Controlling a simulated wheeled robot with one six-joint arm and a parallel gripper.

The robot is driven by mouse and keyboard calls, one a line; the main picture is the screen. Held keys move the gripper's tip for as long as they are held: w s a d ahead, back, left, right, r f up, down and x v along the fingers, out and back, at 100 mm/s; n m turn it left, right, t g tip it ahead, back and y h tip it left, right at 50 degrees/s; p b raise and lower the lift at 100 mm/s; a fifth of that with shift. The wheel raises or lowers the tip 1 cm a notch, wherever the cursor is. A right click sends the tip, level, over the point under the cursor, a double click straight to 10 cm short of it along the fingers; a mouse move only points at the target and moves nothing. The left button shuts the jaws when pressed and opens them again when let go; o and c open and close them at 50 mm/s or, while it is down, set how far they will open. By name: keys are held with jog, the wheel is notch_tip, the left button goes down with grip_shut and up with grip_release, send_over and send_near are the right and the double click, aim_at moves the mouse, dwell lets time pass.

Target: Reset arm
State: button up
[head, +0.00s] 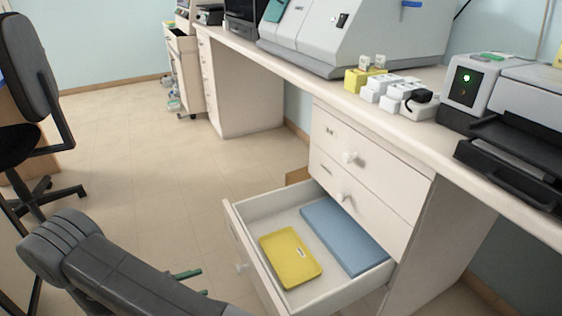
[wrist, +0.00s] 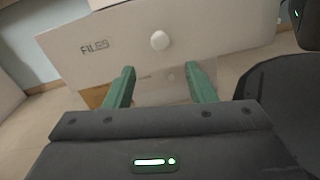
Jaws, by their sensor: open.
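My gripper (wrist: 160,82) is open, with its two green fingers apart and nothing between them in the wrist view. Beyond the fingers is a white drawer front with a round knob and a "FILES" label (wrist: 95,48). In the head view my dark grey arm reaches in from the lower left. The green fingers (head: 203,282) show just past it, to the left of the open bottom drawer (head: 232,220) and apart from its front. The drawer holds a yellow tray (head: 290,257) and a flat blue box (head: 343,238).
Two shut drawers (head: 368,168) sit above the open one. The counter (head: 300,78) carries a large grey machine (head: 350,40), small white blocks and a black printer-like device (head: 515,140). An office chair (head: 30,90) stands at left. The floor (head: 140,150) between is clear.

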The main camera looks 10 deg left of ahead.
jog(key=b+x, duration=0.1)
jog(key=x, duration=0.9)
jog(key=shift+w+d+b, duration=0.2)
jog(key=shift+d+b, duration=0.1)
jog(key=shift+b, duration=0.1)
jog(key=shift+r, duration=0.1)
